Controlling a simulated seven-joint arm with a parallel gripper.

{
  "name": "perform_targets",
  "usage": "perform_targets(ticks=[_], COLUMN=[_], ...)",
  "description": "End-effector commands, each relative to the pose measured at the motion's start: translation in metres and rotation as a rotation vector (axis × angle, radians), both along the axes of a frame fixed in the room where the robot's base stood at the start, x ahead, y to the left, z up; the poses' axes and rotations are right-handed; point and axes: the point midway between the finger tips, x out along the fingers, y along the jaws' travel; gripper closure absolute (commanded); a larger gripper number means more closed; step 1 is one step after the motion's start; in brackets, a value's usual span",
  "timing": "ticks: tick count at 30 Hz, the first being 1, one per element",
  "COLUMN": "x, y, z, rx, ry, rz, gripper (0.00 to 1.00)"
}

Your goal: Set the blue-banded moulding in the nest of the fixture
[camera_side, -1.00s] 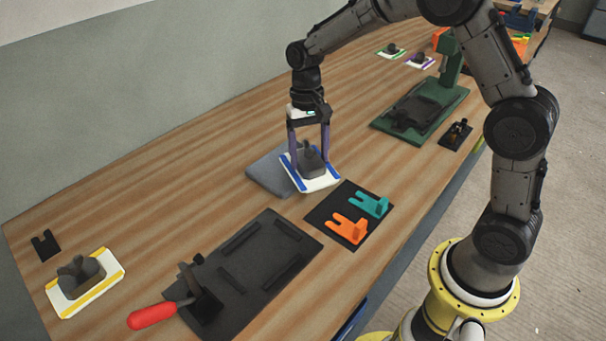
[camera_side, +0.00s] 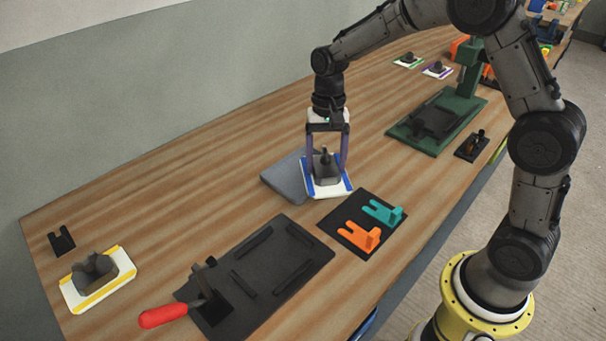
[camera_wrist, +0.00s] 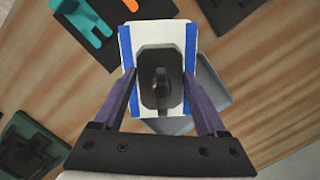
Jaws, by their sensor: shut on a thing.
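The blue-banded moulding is a white plate with a blue band along two edges and a dark grey raised block (camera_side: 325,172). My gripper (camera_side: 327,168), with purple fingers, is shut on the block from both sides. In the wrist view the moulding (camera_wrist: 160,80) sits between my fingertips (camera_wrist: 161,88), bands running lengthwise. It overlaps the edge of a grey pad (camera_side: 283,181); the exact gap below it is unclear. The fixture (camera_side: 318,251) is a dark plate nearer the camera, its nest (camera_side: 265,262) empty between low rails. Its red-handled clamp (camera_side: 163,315) is at the left end.
A black mat (camera_side: 343,241) with orange and teal brackets lies right of the fixture. A yellow-banded moulding (camera_side: 97,282) lies at the left. A green press (camera_side: 440,125) and other mouldings stand farther back. Wood between pad and fixture is clear.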

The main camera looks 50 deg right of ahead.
Motion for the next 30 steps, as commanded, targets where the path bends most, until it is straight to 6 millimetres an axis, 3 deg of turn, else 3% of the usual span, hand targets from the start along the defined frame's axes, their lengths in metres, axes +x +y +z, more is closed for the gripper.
perform_targets(ticks=[9, 18, 24, 30], x=[-0.02, -0.04, -0.052, -0.052], y=[-0.001, -0.004, -0.011, -0.013], z=[0.022, 0.046, 0.067, 0.07], rx=[0.002, 0.002, 0.003, 0.001], ry=[-0.004, -0.004, -0.005, -0.001], rz=[-0.631, -1.085, -1.18, -1.184], gripper=[1.0, 1.0, 1.0, 1.0])
